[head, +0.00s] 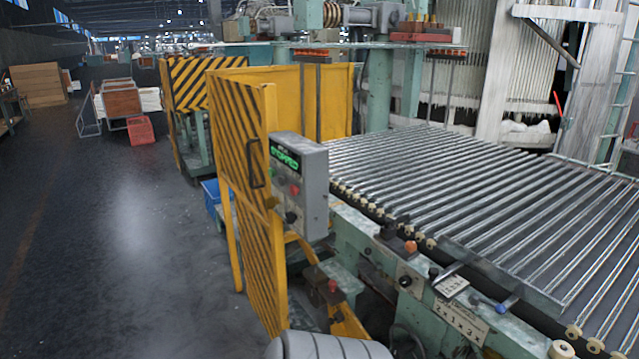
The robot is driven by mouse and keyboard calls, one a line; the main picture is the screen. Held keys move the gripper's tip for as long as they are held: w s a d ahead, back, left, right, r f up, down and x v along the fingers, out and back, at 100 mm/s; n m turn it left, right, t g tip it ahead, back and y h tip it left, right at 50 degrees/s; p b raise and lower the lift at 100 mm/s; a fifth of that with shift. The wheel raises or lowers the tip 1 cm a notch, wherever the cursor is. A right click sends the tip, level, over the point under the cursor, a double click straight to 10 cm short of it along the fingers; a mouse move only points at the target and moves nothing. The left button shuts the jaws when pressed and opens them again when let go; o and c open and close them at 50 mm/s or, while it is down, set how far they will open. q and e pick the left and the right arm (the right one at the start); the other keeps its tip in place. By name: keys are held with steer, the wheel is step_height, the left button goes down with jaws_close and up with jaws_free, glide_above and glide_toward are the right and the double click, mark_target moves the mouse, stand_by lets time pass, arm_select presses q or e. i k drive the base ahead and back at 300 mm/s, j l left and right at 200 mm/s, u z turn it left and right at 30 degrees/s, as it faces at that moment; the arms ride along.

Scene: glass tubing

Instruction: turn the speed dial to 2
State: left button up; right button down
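A grey control box (315,190) stands beside the yellow guard, at the near left corner of the roller table. Its display (286,159) shows green letters that look like "STOPPED". Below the display are a small green button (276,170) and a red button (295,189). A black round knob (291,217) sits low on the same face and looks like the speed dial. Its pointer and any numbers are too small to read. Neither of my grippers is in view.
The yellow guard (239,140) with black stripes stands directly left of the box. Glass tubes (470,190) lie across the conveyor to the right. The green machine frame (350,234) carries an orange button (410,246). The floor (120,240) at left is open.

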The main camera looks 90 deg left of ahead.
mark_target(290, 218)
steer(key=u, duration=2.9)
